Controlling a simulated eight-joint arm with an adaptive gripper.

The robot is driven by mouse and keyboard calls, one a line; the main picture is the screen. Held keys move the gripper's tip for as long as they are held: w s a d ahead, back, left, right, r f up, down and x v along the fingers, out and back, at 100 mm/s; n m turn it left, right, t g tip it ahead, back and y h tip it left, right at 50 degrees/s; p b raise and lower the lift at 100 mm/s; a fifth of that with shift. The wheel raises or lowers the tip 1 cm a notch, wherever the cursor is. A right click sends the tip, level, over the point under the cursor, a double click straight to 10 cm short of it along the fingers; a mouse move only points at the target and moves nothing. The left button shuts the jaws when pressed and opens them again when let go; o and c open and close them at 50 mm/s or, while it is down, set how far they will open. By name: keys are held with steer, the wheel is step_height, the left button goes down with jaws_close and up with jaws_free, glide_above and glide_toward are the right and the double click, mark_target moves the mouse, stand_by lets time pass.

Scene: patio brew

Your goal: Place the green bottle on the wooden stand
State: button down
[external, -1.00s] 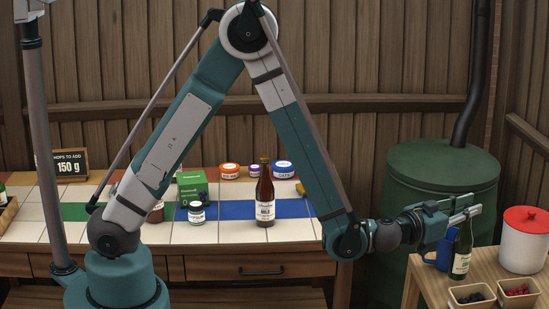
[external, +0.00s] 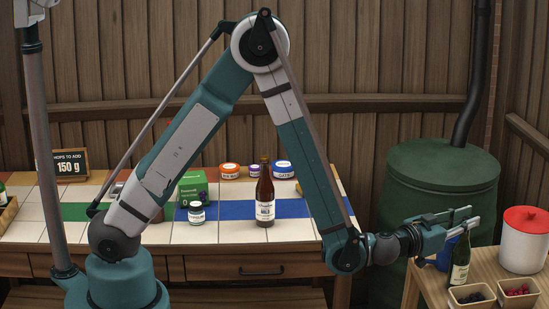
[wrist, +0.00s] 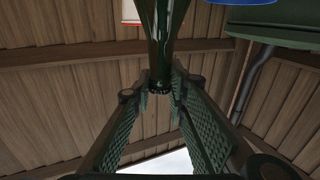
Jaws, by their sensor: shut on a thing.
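The green bottle (external: 459,264) with a pale label is upright at the right, at the wooden stand (external: 428,287). I cannot tell whether its base touches the stand top. My gripper (external: 468,222) reaches in from the left and is shut on the bottle's neck. In the wrist view, the dark green bottle (wrist: 164,35) runs down between the two textured fingers of my gripper (wrist: 160,95). The bottle's base is out of that view.
A white canister with a red lid (external: 524,240) stands right of the bottle. Boxes of dark berries (external: 470,296) and red berries (external: 517,290) stand in front. A blue mug (external: 444,256) is close behind the bottle. A green barrel (external: 425,180) is behind.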

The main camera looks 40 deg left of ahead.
steer(key=shift+f, duration=0.2)
steer(key=c, duration=2.3)
jaws_free()
steer(key=shift+o, duration=0.2)
steer(key=shift+r, duration=0.2)
steer(key=shift+s, duration=0.15)
steer(key=v, duration=1.2)
steer(key=shift+a, duration=0.1)
